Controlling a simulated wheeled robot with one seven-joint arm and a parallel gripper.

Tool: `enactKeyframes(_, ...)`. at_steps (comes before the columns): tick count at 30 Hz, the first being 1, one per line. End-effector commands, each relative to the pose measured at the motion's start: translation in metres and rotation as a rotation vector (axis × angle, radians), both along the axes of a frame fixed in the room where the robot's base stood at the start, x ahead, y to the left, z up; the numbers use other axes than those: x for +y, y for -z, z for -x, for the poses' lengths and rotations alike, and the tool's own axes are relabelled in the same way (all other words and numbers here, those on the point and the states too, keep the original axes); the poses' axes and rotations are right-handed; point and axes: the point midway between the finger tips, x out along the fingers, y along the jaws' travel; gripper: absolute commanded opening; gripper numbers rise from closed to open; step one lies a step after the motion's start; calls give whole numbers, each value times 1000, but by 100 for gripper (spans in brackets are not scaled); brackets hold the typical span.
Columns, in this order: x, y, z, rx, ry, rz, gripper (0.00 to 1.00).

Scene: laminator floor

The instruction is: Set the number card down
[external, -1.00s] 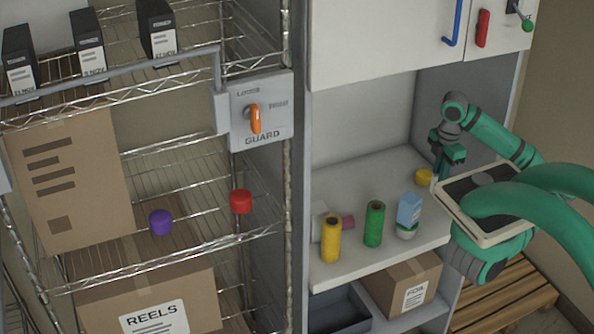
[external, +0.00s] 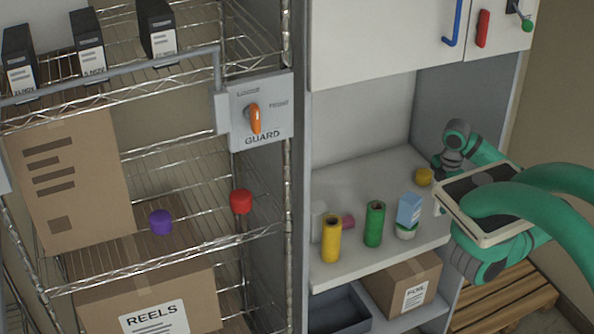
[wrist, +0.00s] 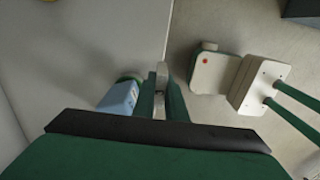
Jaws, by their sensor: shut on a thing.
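In the wrist view my gripper (wrist: 163,98) is shut on a thin pale piece, seen nearly edge-on, which I take to be the number card (wrist: 161,75). Its face and any number cannot be read. In the external view the card shows only as a small white sliver (external: 437,208) by the right end of the white counter (external: 345,266); my fingers are hidden behind my base's tray. In the wrist view the card is over or near the counter's front edge; whether it touches the surface I cannot tell.
A light-blue block (external: 410,208) stands in a green-rimmed white cup close left of my gripper. Green (external: 374,224) and yellow (external: 331,240) rolls, a pink piece (external: 347,222) and a yellow piece (external: 424,176) are on the counter. Beyond the edge is open floor (wrist: 215,25).

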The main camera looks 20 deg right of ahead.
Motion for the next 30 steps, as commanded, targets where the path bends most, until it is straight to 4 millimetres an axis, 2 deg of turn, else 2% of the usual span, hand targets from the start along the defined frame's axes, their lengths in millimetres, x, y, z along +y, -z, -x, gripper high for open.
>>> enactKeyframes(6, -20, 24, -41, 2, 4, -3, 0)
enactKeyframes(12, -32, 54, -63, 2, 4, 0, 0)
enactKeyframes(23, -39, 76, -79, 1, 1, 0, 0)
enactKeyframes(30, -41, 106, -80, 0, 3, 1, 0)
